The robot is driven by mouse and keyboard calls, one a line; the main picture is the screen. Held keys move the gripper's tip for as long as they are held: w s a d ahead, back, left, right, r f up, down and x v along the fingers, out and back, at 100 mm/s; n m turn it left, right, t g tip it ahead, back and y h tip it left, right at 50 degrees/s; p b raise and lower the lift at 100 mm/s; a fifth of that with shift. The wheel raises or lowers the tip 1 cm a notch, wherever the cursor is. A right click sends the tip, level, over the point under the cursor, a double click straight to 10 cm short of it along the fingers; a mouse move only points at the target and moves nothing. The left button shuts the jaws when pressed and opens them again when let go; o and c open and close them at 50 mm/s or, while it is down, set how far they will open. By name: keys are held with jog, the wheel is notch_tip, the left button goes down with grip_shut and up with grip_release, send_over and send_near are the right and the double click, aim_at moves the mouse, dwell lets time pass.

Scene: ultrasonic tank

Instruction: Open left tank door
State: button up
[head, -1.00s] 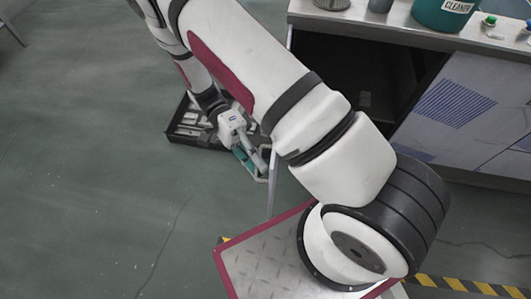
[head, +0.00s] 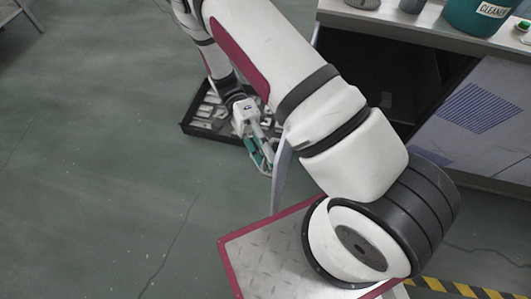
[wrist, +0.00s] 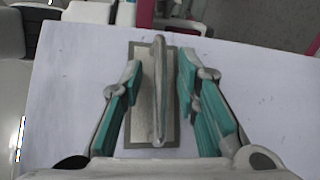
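The left tank door (head: 282,178) is a white panel standing swung out from the cabinet, seen nearly edge-on in the head view. In the wrist view its white face (wrist: 70,80) fills most of the picture. The door handle (wrist: 158,95) is a metal bar on a grey backing plate (wrist: 143,120). My gripper (head: 268,167) is at the door. In the wrist view its teal-padded fingers (wrist: 160,70) stand on either side of the handle, with a visible gap on each side. My gripper is open around the handle. My arm hides part of the door in the head view.
The dark cabinet opening (head: 390,75) lies behind my arm. A closed door panel with a blue grille (head: 474,108) is to its right. A black tray of parts (head: 197,128) lies on the floor beyond my gripper. A teal cleaner container (head: 478,16) stands on the counter. Floor at left is clear.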

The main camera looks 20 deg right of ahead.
jog(key=w+r, duration=0.1)
jog(key=w, duration=1.1)
jog(key=shift+a+r, duration=0.35)
jog(key=shift+a, duration=0.05)
